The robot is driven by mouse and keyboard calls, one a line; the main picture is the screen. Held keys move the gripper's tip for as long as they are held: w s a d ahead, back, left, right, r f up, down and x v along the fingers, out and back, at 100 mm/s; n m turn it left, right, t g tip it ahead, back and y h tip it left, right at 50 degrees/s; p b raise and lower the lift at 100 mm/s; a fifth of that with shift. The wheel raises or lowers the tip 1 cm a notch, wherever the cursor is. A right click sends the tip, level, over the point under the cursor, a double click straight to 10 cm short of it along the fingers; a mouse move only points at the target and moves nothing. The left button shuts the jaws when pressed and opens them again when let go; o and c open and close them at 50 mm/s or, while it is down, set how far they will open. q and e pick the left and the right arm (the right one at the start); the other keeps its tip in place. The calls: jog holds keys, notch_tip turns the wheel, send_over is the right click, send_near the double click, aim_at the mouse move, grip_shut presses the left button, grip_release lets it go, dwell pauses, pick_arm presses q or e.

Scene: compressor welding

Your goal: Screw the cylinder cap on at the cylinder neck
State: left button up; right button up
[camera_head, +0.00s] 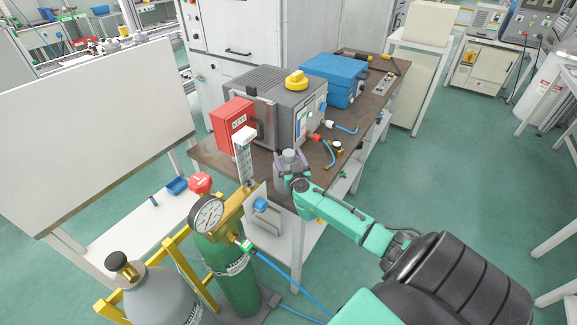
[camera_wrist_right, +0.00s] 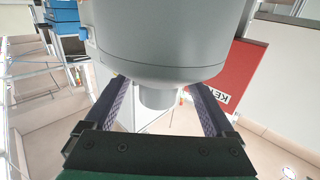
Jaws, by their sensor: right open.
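The grey cylinder cap (camera_head: 289,157), with a small knob on top, stands at the near edge of the brown bench. It fills the upper middle of the right wrist view (camera_wrist_right: 165,45). My right gripper (camera_head: 291,166) is open, its purple-grey fingers to either side of the cap; I cannot tell whether they touch it. A grey gas cylinder (camera_head: 158,300) stands at the lower left, with a brass and black valve (camera_head: 122,266) on its bare neck. My left gripper is not in view.
A green cylinder (camera_head: 240,285) with a pressure gauge (camera_head: 207,215) stands beside the grey one, in a yellow rack (camera_head: 178,258). A red key box (camera_head: 232,122) and grey machine (camera_head: 285,100) stand behind the cap. A blue hose (camera_head: 290,280) runs across the floor.

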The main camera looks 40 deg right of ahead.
grip_shut()
jog(key=shift+r, duration=0.1)
jog(key=shift+d, duration=0.1)
notch_tip(320, 180, up, 10)
jog(key=p, duration=0.5)
notch_tip(320, 180, up, 10)
jog(key=shift+p, duration=0.45)
jog(key=c, duration=0.9)
grip_release()
grip_shut()
